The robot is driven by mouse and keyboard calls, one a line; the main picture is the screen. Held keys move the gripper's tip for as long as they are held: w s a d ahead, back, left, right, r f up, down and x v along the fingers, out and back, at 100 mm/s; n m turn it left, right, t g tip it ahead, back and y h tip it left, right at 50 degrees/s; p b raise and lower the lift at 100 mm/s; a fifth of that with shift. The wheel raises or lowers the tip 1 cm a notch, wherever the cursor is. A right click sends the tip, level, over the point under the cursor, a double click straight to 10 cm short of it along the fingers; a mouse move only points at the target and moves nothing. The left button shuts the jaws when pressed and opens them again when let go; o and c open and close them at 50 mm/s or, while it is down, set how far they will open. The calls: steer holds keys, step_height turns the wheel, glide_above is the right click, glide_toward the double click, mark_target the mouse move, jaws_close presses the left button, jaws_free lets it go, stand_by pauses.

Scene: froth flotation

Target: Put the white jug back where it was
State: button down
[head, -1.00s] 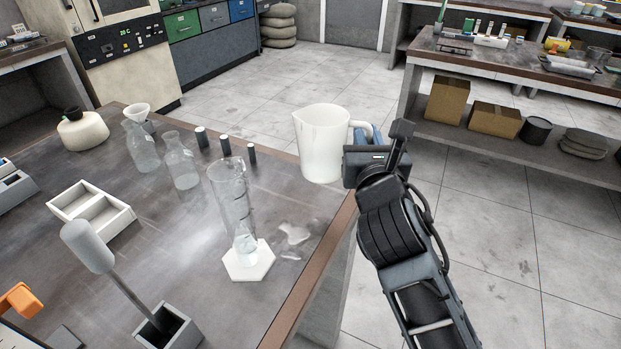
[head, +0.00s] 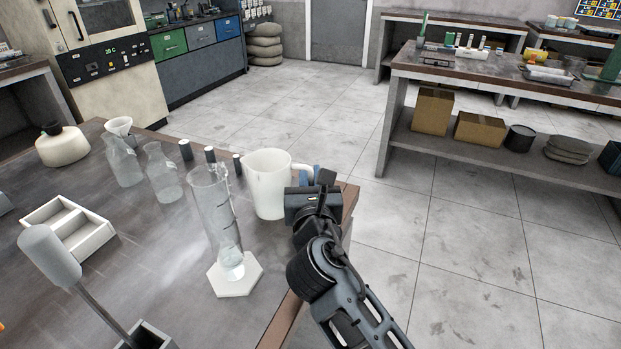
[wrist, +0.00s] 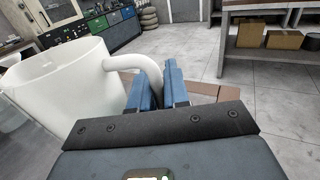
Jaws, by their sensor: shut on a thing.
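The white jug (head: 268,186) is upright at the right part of the dark bench, near its brown edge, behind and right of the measuring cylinder. I cannot tell whether its base touches the bench top. My gripper (head: 311,182) is at the jug's right side, shut on its handle. In the wrist view the jug (wrist: 62,90) fills the left side, and its handle (wrist: 142,64) reaches to the blue fingers of my gripper (wrist: 157,88). The spot where the fingers meet the handle is partly hidden.
The measuring cylinder (head: 215,215) on its white hexagonal foot stands close in front of the jug. Two glass flasks (head: 163,172), several small dark-and-white vials (head: 210,155) and a white divided tray (head: 68,228) are to the left. Bare floor (head: 450,250) lies right of the bench edge (head: 285,322).

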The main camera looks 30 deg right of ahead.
steer(key=c, duration=1.1)
jaws_free()
steer(key=shift+f, duration=0.1)
steer(key=b+v, duration=0.1)
steer(key=v, duration=1.1)
